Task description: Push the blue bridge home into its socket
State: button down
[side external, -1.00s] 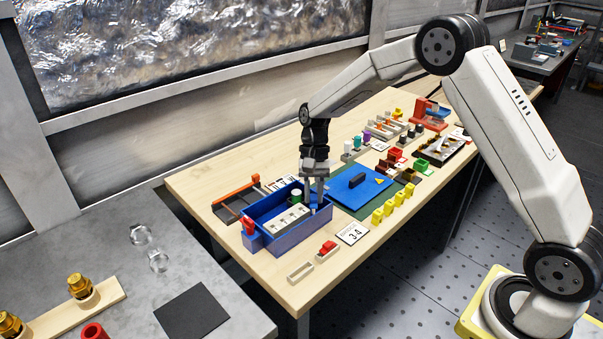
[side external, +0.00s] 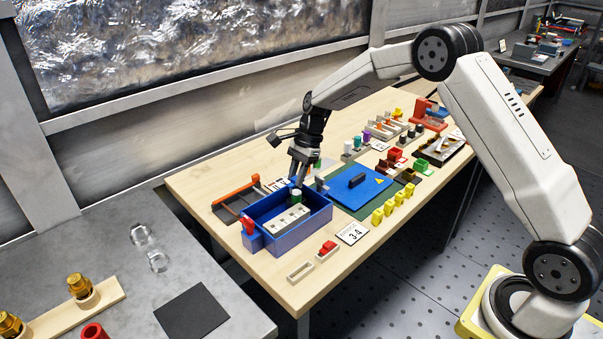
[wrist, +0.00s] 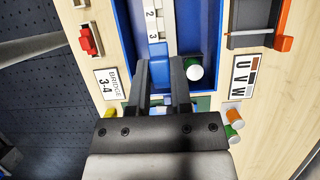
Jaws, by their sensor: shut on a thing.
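The blue bridge (wrist: 159,54) shows between my fingertips in the wrist view, close to the end of the white numbered terminal strip (wrist: 152,28) near the mark 3. My gripper (wrist: 161,66) is shut on it; in the side view my gripper (side external: 297,183) is tilted over the back part of the blue box (side external: 291,237). The white strip lies inside the box in the side view (side external: 288,219). The socket is hidden by the bridge and fingers, and I cannot tell whether the bridge touches it.
A green, white-topped cylinder (wrist: 194,71) stands in the box, close to my right finger. A card reading BRIDGE 3-4 (side external: 352,233) and a red piece (side external: 327,248) lie in front.

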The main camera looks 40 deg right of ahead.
jog(key=shift+f, duration=0.2)
send_over(294, 213)
jog(key=d, duration=0.1)
jog(key=shift+d+f, duration=0.1)
jog(key=shift+f, duration=2.6)
jog(key=shift+f, duration=1.55)
jog(key=shift+c, duration=2.2)
grip_release()
jog(key=shift+d+r, duration=0.1)
jog(key=shift+r, duration=0.05)
jog(key=v, duration=0.7)
jog(key=shift+r, duration=0.2)
jog(key=shift+d, duration=0.1)
